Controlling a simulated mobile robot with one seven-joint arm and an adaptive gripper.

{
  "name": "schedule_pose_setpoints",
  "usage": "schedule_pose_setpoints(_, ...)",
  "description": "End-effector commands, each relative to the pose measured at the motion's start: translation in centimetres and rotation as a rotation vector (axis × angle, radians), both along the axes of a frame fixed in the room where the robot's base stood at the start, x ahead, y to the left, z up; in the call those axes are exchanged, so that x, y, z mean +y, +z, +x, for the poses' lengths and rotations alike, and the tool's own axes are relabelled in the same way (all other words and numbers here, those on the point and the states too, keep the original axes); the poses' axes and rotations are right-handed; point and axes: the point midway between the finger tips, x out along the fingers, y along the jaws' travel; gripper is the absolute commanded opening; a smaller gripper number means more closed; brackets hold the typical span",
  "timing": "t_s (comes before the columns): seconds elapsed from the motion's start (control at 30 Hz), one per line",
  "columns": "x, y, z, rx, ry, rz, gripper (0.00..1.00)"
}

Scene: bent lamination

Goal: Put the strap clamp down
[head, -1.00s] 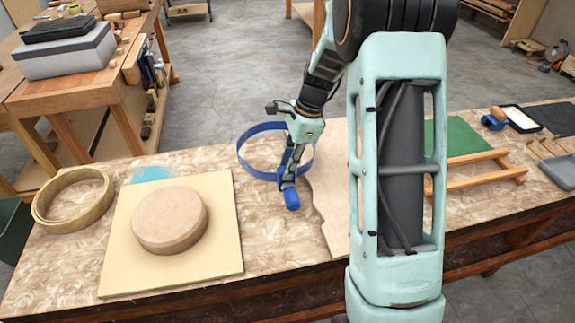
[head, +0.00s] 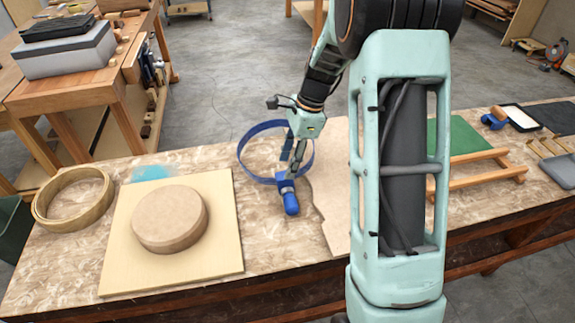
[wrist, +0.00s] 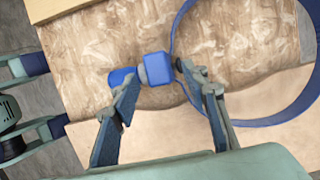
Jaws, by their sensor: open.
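The blue strap clamp lies on the bench, its band (head: 246,136) standing on edge as a loop and its buckle and handle (head: 290,199) toward the front edge. In the wrist view the clamp's blue buckle (wrist: 158,69) lies just beyond and between the fingertips, and its band (wrist: 292,112) curves off to the right. My gripper (head: 290,165) is above the buckle, and its fingers are spread apart in the wrist view (wrist: 155,88). It holds nothing. Part of the band is hidden behind my gripper in the head view.
Left of the clamp, a round wooden form (head: 169,218) sits on a square board (head: 225,250). A bent wooden ring (head: 73,200) lies at the far left. A thin irregular sheet (head: 335,200) lies right of the clamp. Wooden rails (head: 480,180) lie farther right.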

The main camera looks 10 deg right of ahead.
Motion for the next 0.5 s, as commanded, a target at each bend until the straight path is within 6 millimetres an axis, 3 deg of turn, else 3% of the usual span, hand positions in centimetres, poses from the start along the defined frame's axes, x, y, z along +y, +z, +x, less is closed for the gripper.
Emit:
schedule_pose_setpoints(0.3,-1.9,6.8,0.1,-0.004,-0.001,0.000,0.42)
schedule_pose_setpoints(0.5,-2.7,9.6,0.0,-0.001,0.000,-0.001,0.42)
